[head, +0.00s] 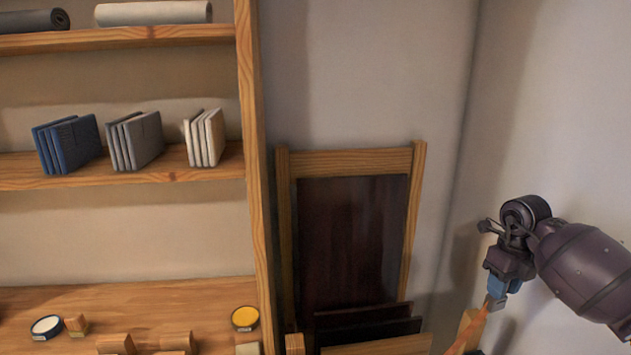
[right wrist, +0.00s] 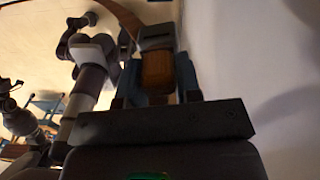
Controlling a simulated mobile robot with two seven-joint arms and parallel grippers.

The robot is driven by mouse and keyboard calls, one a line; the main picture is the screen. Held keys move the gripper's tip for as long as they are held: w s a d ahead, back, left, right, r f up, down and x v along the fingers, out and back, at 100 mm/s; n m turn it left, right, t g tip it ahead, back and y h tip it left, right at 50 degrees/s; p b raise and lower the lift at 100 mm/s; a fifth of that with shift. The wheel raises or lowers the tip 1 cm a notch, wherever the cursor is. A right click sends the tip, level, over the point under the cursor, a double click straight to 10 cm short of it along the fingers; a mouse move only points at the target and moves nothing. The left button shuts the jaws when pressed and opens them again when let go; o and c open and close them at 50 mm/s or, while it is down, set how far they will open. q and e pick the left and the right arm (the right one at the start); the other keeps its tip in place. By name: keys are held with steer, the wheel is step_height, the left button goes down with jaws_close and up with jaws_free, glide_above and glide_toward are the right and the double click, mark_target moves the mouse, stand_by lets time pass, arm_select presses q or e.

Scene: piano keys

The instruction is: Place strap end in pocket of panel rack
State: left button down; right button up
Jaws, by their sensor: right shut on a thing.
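The panel rack (head: 418,200) is a wooden frame against the wall, with dark panels (head: 350,240) standing in it. A low wooden board (head: 385,346) crosses its front at the bottom edge of the head view; I cannot make out the pocket there. My right gripper (head: 497,292) is to the right of the rack, pointing down, shut on the orange-brown strap end (head: 478,318). The strap end also shows between the blue fingers in the right wrist view (right wrist: 157,72), with a strap length (right wrist: 124,17) curving away above.
A wooden shelf unit (head: 250,150) stands left of the rack, holding rolls and blue, grey and white folded pieces. Its lowest board holds a yellow tin (head: 245,318), a pale tin (head: 46,326) and wooden blocks. A bare wall (head: 560,110) is close on the right.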

steer(key=n, duration=0.2)
steer(key=a+n, duration=0.1)
steer(key=n, duration=0.1)
steer(key=shift+w+r+n, duration=0.15)
steer(key=shift+n, duration=0.15)
arm_select(q)
steer(key=w+f+b, duration=0.1)
steer(key=b, duration=0.2)
steer(key=shift+d+f, duration=0.1)
steer(key=shift+f, duration=0.1)
arm_select(e)
steer(key=s+a+f+n, duration=0.3)
steer(key=s+a+n, duration=0.2)
steer(key=a+n, duration=0.5)
steer(key=s+a+f+n, duration=0.3)
steer(key=a+n, duration=0.7)
steer(key=n, duration=0.8)
steer(key=shift+s+a+f+n, duration=0.15)
steer(key=shift+s+a+n, duration=0.2)
steer(key=shift+s, duration=0.75)
steer(key=shift+s+f, duration=0.1)
steer(key=shift+d, duration=0.15)
